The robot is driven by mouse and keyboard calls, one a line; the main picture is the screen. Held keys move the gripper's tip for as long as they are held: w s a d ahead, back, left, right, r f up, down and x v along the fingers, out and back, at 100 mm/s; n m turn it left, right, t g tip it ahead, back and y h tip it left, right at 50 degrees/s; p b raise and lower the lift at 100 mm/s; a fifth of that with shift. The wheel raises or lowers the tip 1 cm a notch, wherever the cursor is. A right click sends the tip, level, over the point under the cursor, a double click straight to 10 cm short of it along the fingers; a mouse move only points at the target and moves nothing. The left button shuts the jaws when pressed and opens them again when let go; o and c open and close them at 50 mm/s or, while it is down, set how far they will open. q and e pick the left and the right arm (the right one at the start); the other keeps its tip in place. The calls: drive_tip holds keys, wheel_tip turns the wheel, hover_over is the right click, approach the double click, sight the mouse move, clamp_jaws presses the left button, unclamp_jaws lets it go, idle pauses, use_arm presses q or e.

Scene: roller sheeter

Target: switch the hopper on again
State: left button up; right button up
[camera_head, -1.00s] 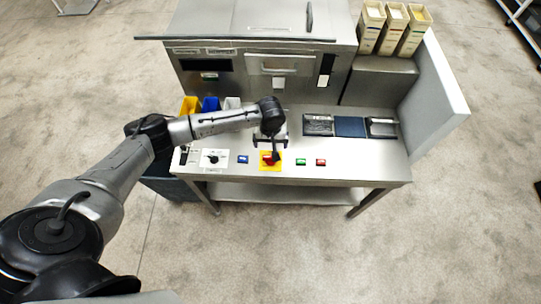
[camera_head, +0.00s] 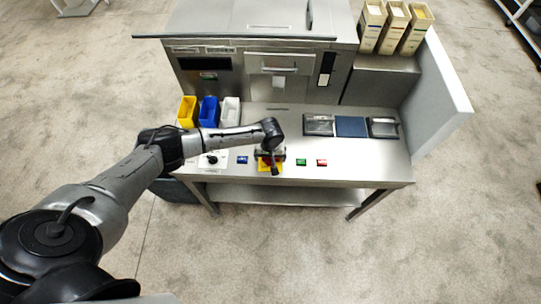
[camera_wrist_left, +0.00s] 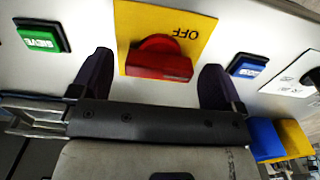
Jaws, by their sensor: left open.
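A red rotary knob (camera_wrist_left: 158,62) sits on a yellow plate (camera_wrist_left: 196,28) lettered OFF, which appears upside down in the left wrist view. The knob's bar lies roughly crosswise in that view. My left gripper (camera_wrist_left: 156,66) is open, with one dark finger on each side of the knob and visible gaps between. In the head view my left gripper (camera_head: 270,156) is over the yellow plate (camera_head: 264,168) and largely covers the knob. My right gripper is not in view.
A green button (camera_head: 301,162) and a red button (camera_head: 321,162) are right of the plate. A blue button (camera_head: 242,159) and a black selector knob (camera_head: 212,159) are left. Yellow (camera_head: 187,111), blue (camera_head: 208,111) and white (camera_head: 230,111) bins stand behind my left arm.

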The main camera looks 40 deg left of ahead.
use_arm(q)
drive_tip(key=c, duration=0.9)
drive_tip(key=shift+r+m+p, duration=0.2)
drive_tip(key=shift+m+p, duration=0.7)
drive_tip(key=shift+p, duration=0.15)
drive_tip(key=shift+c, duration=0.2)
drive_tip(key=m+p, duration=0.1)
drive_tip(key=m, duration=0.1)
drive_tip(key=shift+m+p, duration=0.3)
drive_tip(key=m, duration=0.2)
drive_tip(key=shift+f+m+p, duration=0.1)
drive_tip(key=shift+m+p, duration=0.2)
drive_tip(key=shift+p, duration=0.1)
drive_tip(key=m, duration=0.3)
drive_tip(key=shift+m+p, duration=0.3)
drive_tip(key=shift+p, duration=0.05)
drive_tip(key=m, duration=0.5)
drive_tip(key=shift+m, duration=1.1)
